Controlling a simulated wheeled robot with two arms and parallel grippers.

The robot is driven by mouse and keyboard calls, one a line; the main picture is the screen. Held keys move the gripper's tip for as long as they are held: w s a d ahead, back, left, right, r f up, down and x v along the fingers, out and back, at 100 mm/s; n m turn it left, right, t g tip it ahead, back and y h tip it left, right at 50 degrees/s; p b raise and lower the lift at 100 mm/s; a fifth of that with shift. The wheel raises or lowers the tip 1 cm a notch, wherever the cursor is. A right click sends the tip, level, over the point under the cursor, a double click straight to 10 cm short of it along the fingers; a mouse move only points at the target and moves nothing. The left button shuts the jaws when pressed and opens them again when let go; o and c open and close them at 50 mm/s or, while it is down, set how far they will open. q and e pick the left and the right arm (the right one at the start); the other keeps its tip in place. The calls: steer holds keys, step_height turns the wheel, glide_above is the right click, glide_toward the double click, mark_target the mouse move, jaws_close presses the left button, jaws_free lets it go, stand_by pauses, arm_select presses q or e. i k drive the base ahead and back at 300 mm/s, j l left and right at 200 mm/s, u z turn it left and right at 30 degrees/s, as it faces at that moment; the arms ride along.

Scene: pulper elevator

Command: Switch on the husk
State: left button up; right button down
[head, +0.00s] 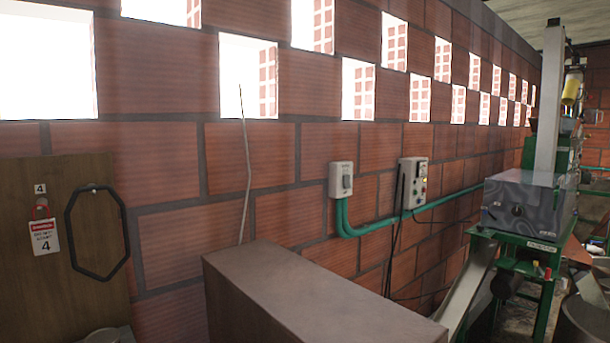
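A small light-grey switch box (341,180) with a dark rocker is fixed to the brick wall near the middle of the head view. To its right hangs a larger grey control box (413,183) with several small coloured buttons or lamps. No readable label marks either one as the husk switch, and I cannot tell whether either is on or off. Neither of my grippers shows in the view.
A brown block-like ledge (300,285) stands below the switches. A green conduit (350,231) runs along the wall to the right. A metal-topped green machine (525,208) stands at the right. A wooden board (25,270) with a red-and-white tag (44,236) is at the left.

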mark_target(346, 178)
steer(key=i+l+z, duration=0.2)
steer(key=k, duration=0.75)
steer(key=z, duration=1.65)
steer(key=i+l, duration=0.15)
steer(key=i, duration=0.5)
steer(key=i+l, duration=0.1)
steer(key=i, duration=0.6)
steer(key=i+l+u, duration=0.1)
steer(key=i+u, duration=0.15)
steer(key=i, duration=0.25)
steer(key=i+l+u, duration=0.25)
steer(key=i, duration=0.2)
steer(key=i+j+u, duration=0.2)
steer(key=u, duration=0.25)
steer(key=i+u, duration=1.05)
steer(key=u, duration=0.25)
steer(key=i+u, duration=0.3)
steer(key=i+l+u, duration=0.1)
steer(key=i+u, duration=0.15)
steer(key=i, duration=0.25)
